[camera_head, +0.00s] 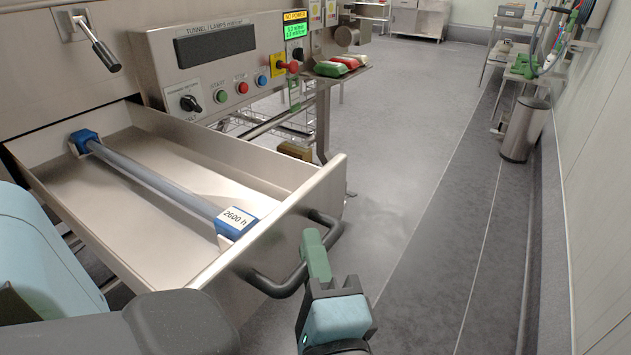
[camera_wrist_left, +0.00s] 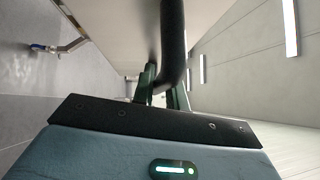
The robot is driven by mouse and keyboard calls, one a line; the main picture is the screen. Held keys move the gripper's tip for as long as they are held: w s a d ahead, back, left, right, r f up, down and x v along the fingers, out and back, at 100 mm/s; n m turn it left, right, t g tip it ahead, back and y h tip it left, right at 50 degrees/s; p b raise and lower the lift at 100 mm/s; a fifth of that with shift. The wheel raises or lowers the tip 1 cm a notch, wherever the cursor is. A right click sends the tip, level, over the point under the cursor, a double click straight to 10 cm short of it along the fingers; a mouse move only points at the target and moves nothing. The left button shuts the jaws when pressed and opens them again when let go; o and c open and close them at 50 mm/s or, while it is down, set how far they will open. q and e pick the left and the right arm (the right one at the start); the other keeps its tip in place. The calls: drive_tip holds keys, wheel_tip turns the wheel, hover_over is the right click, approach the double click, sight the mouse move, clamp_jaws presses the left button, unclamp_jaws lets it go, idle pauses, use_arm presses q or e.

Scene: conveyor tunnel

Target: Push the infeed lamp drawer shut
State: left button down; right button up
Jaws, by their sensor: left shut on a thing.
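The infeed lamp drawer (camera_head: 128,210) is pulled out of the steel machine in the head view. A lamp tube (camera_head: 155,183) lies in it between two blue end holders, the near one labelled "2600 h". The drawer's dark bar handle (camera_head: 268,286) sits on its front panel. My left gripper (camera_head: 314,248) is at this handle, with its green fingers shut on the bar. In the left wrist view, the handle (camera_wrist_left: 173,45) runs down between the fingers of the left gripper (camera_wrist_left: 163,82). My right gripper is not in view.
The control panel (camera_head: 215,55) with buttons is above and behind the drawer. A lever (camera_head: 104,55) juts out above the drawer. Red and green packs (camera_head: 343,64) lie on a shelf beyond. Open grey floor (camera_head: 425,200) lies to the right, with a bin (camera_head: 523,130) by the wall.

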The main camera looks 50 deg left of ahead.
sight(283, 242)
use_arm(q)
drive_tip(key=a, duration=0.2)
drive_tip(key=s+a+p, duration=0.1)
drive_tip(key=a, duration=0.1)
drive_tip(key=shift+a, duration=0.1)
drive_tip(key=c, duration=1.4)
unclamp_jaws()
drive_tip(key=b+v, duration=0.1)
drive_tip(key=v, duration=0.7)
